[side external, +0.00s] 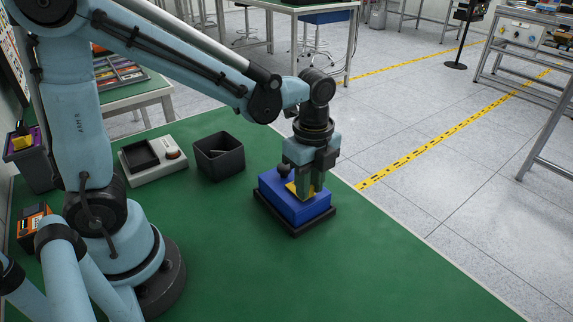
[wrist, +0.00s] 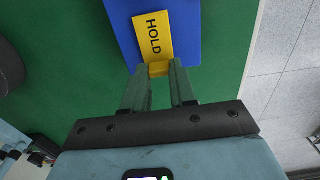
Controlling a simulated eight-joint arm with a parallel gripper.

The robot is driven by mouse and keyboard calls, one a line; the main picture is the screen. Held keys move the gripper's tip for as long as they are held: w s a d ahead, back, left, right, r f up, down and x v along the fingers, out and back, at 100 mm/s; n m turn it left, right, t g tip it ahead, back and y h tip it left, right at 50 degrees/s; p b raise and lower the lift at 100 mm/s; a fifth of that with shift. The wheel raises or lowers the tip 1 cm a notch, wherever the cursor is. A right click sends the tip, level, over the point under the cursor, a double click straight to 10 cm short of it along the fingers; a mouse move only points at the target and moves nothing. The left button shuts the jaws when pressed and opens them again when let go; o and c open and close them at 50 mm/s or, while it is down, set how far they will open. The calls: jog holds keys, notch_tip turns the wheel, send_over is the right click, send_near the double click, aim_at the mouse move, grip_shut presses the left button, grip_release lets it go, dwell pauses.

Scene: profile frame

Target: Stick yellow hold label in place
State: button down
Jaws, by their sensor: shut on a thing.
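The yellow label (wrist: 153,37) reads HOLD in black and lies over the blue block (wrist: 192,45) in the wrist view. My gripper (wrist: 160,70) is shut on the small yellow tab at the label's near end. In the side view my gripper (side external: 305,188) points down over the top of the blue block (side external: 306,212), which sits in a black base (side external: 297,231) on the green table. The yellow label (side external: 291,188) shows only partly there, beside the fingers. I cannot tell whether the label touches the block's top face.
An open black bin (side external: 219,158) and a light grey unit with a dark tray (side external: 153,159) stand left of the block on the green table (side external: 310,280). The table's right edge runs close to the block. The front of the table is clear.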

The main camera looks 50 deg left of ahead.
jog(key=shift+f, duration=0.1)
dwell(0.3)
jog(key=c, duration=0.8)
grip_release()
notch_tip(320, 180, up, 12)
jog(key=shift+r, duration=0.1)
jog(key=shift+r, duration=0.1)
dwell(0.3)
jog(key=shift+r, duration=3.35)
